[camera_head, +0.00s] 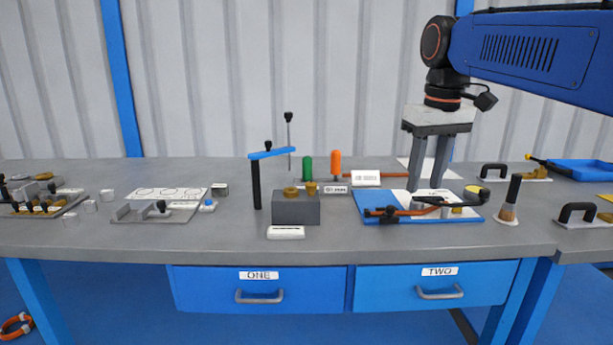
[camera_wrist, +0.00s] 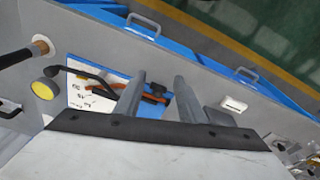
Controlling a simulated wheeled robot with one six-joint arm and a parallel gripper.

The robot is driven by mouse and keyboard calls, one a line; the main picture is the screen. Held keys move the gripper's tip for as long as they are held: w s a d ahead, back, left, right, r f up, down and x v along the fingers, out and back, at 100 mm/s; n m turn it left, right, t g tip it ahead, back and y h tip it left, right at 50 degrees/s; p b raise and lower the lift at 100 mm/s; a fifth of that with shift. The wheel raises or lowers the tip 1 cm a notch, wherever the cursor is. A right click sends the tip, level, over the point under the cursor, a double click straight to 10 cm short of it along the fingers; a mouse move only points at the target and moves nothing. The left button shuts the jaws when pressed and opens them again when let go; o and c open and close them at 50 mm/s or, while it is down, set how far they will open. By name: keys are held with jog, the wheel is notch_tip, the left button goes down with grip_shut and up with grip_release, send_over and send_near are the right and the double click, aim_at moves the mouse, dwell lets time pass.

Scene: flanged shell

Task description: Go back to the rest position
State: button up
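My gripper (camera_head: 430,165) hangs fingers-down above the right part of the grey workbench (camera_head: 240,234), over a blue tray (camera_head: 373,211). Its two fingers are spread apart with nothing between them. In the wrist view my gripper (camera_wrist: 158,95) also shows two separate fingers with an empty gap. The blue tray holds an orange-handled tool (camera_head: 410,211), a dark-handled tool (camera_head: 455,202) and a white marked sheet (camera_wrist: 85,98). My arm reaches in from the upper right. The fingers hide part of the tray and its contents.
A grey block (camera_head: 296,210) with brass pieces and a black post (camera_head: 256,185) with a blue arm stand mid-bench. A brush (camera_head: 509,210) stands upright right of the tray. Black-handled plates (camera_head: 577,213) lie farther right. Drawers ONE (camera_head: 220,290) and TWO (camera_head: 390,285) are closed. Space above the bench is mostly open.

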jog(key=s+d+f+m+t, duration=0.1)
jog(key=s+d+f, duration=0.1)
jog(key=s+f, duration=0.8)
jog(key=s+d+f+m+t, duration=0.1)
jog(key=s+f+m+t, duration=0.1)
jog(key=s+f, duration=0.8)
notch_tip(320, 180, down, 7)
jog(key=shift+s+d+r, duration=0.15)
jog(key=shift+s+d, duration=0.15)
jog(key=shift+d, duration=0.1)
